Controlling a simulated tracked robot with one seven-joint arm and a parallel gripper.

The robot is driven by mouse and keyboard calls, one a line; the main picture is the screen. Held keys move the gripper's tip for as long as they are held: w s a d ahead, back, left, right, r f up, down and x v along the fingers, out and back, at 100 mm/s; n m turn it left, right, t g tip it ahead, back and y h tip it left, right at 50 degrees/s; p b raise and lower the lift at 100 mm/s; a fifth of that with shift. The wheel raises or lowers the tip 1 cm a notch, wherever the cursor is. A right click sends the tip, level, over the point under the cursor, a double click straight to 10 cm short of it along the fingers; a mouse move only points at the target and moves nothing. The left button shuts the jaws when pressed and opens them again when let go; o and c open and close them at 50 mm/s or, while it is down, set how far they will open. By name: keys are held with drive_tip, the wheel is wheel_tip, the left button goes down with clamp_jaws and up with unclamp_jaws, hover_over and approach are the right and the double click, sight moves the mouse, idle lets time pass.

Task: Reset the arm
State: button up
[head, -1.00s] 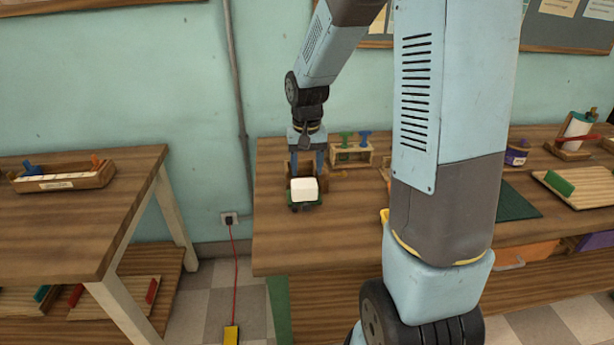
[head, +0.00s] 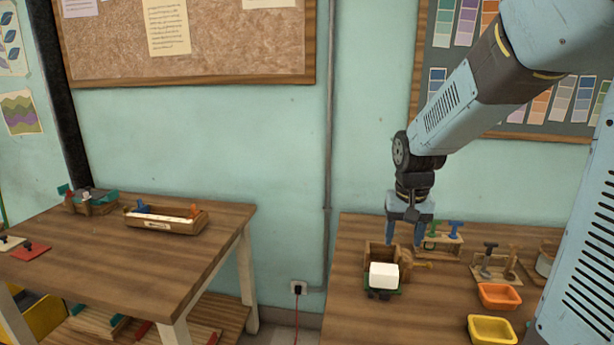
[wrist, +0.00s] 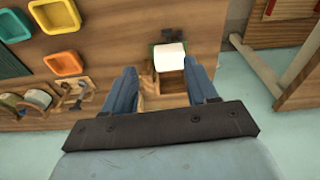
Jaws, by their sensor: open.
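My gripper (head: 404,236) is at the end of my raised arm. It points down above the right-hand table, over a small wooden box (head: 376,255). A white block (head: 384,275), perhaps soap, sits on a dark green holder in front of the box. It also shows in the wrist view as a white block (wrist: 169,57), beyond the fingertips and apart from them.
On the right-hand table (head: 352,318), a stamp rack (head: 440,240), an orange tray (head: 498,296) and a yellow tray (head: 491,330) stand right of the box. The left-hand table (head: 95,258) holds a long wooden tray (head: 170,222). A gap separates the tables.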

drive_tip(key=s+r+t, duration=0.2)
drive_tip(key=s+r, duration=0.3)
drive_tip(key=s, duration=0.3)
drive_tip(key=s+d+r+n+t, duration=0.1)
drive_tip(key=s+r+t, duration=0.1)
drive_tip(key=s+r, duration=0.4)
drive_tip(key=s, duration=0.3)
drive_tip(key=shift+s+r+n, duration=0.2)
drive_tip(key=shift+n, duration=0.1)
